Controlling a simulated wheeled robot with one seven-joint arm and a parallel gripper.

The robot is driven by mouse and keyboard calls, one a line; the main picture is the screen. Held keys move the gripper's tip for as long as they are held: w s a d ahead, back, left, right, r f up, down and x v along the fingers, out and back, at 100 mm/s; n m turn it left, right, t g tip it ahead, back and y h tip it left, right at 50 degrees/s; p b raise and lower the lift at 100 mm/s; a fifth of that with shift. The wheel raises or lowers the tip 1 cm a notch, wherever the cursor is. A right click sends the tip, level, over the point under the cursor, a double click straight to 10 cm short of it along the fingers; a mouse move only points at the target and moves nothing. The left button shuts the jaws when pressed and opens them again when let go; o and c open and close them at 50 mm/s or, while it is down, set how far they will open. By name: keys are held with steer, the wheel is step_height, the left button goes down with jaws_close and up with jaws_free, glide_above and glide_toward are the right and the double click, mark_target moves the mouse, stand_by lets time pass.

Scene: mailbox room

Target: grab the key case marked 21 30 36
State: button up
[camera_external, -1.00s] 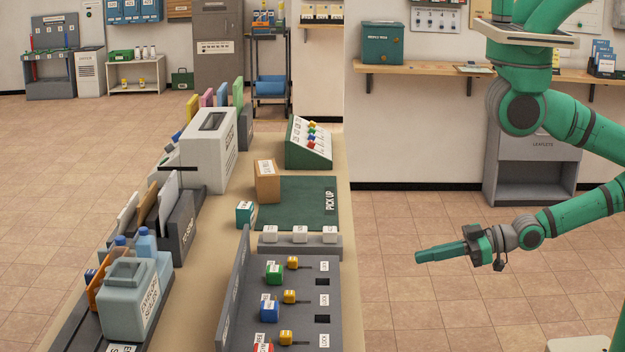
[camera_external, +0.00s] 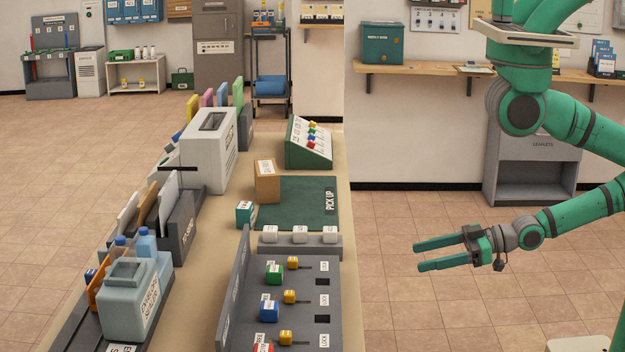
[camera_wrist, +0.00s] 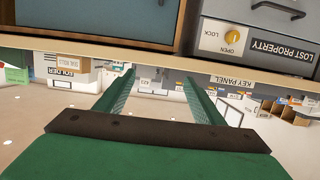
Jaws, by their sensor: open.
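Several small coloured blocks with white labels sit on the grey panel (camera_external: 306,276) at the front of the counter. They include a green block (camera_external: 274,275), a blue block (camera_external: 269,311), a partly cut-off red block (camera_external: 263,347) and yellow pieces (camera_external: 293,263) with dark shafts. Their labels are too small to read, so I cannot tell which is marked 21 30 36. My gripper (camera_external: 418,257) is open and empty, in the air right of the counter and apart from the blocks. Its spread fingers (camera_wrist: 158,82) show in the wrist view with nothing between them.
The counter holds a green pick-up mat (camera_external: 300,205), a cardboard box (camera_external: 267,181), a white slotted box (camera_external: 208,150) and a grey-blue container (camera_external: 130,305). A low divider (camera_external: 235,290) edges the panel's left side. Open floor lies between counter and arm.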

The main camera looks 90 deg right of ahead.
mark_target(252, 207)
steer(key=shift+w, duration=0.1)
